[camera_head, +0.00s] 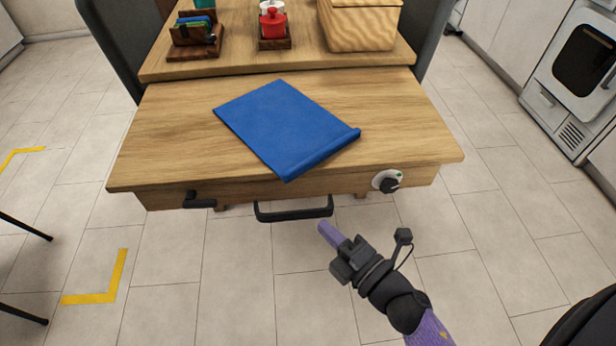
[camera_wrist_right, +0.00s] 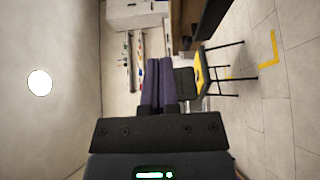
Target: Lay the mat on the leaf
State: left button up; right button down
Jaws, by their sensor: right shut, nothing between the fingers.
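The blue mat (camera_head: 280,122) lies at an angle on the wooden leaf (camera_head: 160,135) at the front of the table. Its near edge is rolled or folded up, close to the leaf's front edge. My right gripper (camera_head: 326,230) is in front of the leaf, near the black bar handle (camera_head: 293,209), apart from the mat. Its purple fingers (camera_wrist_right: 158,85) are together with nothing between them in the right wrist view. My left gripper is not in view.
On the table behind the leaf stand a wooden holder with cards (camera_head: 195,35), a red lidded pot (camera_head: 272,20) and a wooden box (camera_head: 360,22). A knob (camera_head: 387,182) and a second black handle (camera_head: 199,201) are on the front. A white oven (camera_head: 575,75) stands right.

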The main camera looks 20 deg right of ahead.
aim_at(302, 170)
jog(key=x, duration=0.3)
jog(key=d+b+x, duration=0.1)
jog(key=x, duration=0.5)
jog(key=shift+w+d+f, duration=0.15)
jog(key=shift+w+d, duration=0.05)
jog(key=shift+w, duration=0.4)
jog(key=shift+w+d, duration=0.3)
jog(key=shift+w, duration=0.25)
jog(key=w, duration=0.1)
jog(key=w+d, duration=0.1)
jog(key=w+b, duration=0.1)
jog(key=shift+d, duration=0.3)
jog(key=shift+w+d, duration=0.15)
jog(key=shift+w, duration=0.15)
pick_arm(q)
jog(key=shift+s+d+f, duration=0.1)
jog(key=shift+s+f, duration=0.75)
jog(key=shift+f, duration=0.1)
